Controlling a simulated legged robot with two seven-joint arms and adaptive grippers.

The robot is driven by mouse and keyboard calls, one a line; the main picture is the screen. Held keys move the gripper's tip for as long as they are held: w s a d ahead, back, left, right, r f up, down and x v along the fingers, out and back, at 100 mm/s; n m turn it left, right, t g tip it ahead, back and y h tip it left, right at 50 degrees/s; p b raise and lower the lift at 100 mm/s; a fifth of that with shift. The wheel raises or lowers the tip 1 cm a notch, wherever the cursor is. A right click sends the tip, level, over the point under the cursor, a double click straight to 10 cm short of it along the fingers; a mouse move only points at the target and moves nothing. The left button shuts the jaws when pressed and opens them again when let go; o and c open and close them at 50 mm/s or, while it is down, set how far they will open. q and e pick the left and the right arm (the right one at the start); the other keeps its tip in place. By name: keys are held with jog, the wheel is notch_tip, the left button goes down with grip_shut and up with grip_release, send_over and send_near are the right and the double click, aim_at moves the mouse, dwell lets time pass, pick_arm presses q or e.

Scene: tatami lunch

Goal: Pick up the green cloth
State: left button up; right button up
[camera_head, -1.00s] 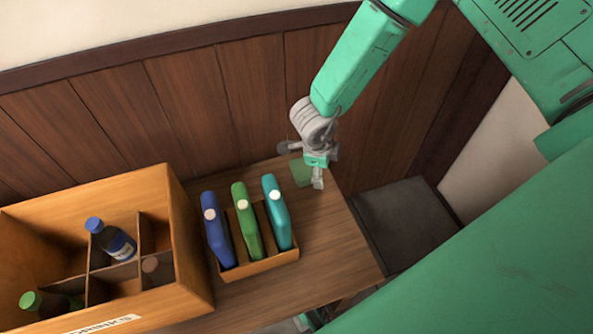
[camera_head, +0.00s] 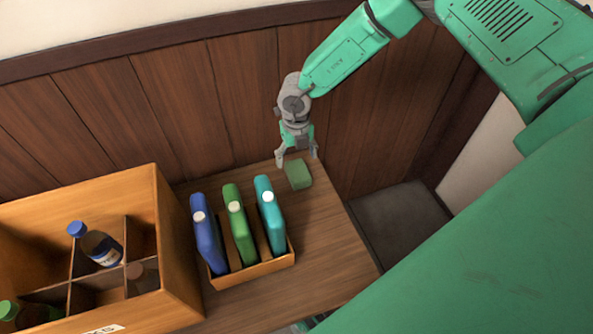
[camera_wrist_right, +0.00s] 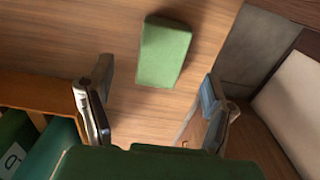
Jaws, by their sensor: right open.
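The green cloth (camera_head: 298,174) is a small folded block lying on the wooden table near its back edge, right of the bottle holder. It also shows in the right wrist view (camera_wrist_right: 164,53), lying flat and clear of other things. My right gripper (camera_head: 297,160) is open and empty, just behind and above the cloth in the head view. In the right wrist view its two fingers (camera_wrist_right: 152,100) are spread wide, with the cloth beyond and between them, apart from both. My left gripper is not in view.
A small wooden holder (camera_head: 252,275) with blue, green and teal flat bottles stands left of the cloth. A divided wooden crate (camera_head: 178,250) with several bottles is further left. A dark seat (camera_head: 400,215) lies beyond the table's right edge. The wood-panelled wall is close behind.

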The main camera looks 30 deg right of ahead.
aim_at(298, 169)
jog(key=shift+d+f, duration=0.2)
jog(key=shift+f, duration=0.3)
notch_tip(298, 169, down, 5)
jog(key=shift+a+b, duration=0.1)
jog(key=shift+b, duration=1.1)
jog(key=shift+r, duration=0.1)
jog(key=c, duration=1.2)
jog(key=shift+c, duration=0.2)
jog(key=shift+s+r+p, duration=0.15)
jog(key=shift+r+p, duration=0.2)
jog(key=shift+p, duration=0.1)
jog(key=r+p, duration=0.1)
jog(key=r, duration=0.1)
jog(key=r+p, duration=0.1)
jog(key=r, duration=0.3)
jog(key=shift+s+a+r+p, duration=0.1)
jog(key=shift+s+r+p, duration=0.25)
jog(key=shift+r+p, duration=0.05)
jog(key=s+a+p, duration=0.1)
jog(key=s+a, duration=0.3)
jog(key=s, duration=1.4)
jog(key=shift+s+a+f+p, duration=0.2)
jog(key=shift+f+p, duration=0.05)
jog(key=shift+p, duration=0.05)
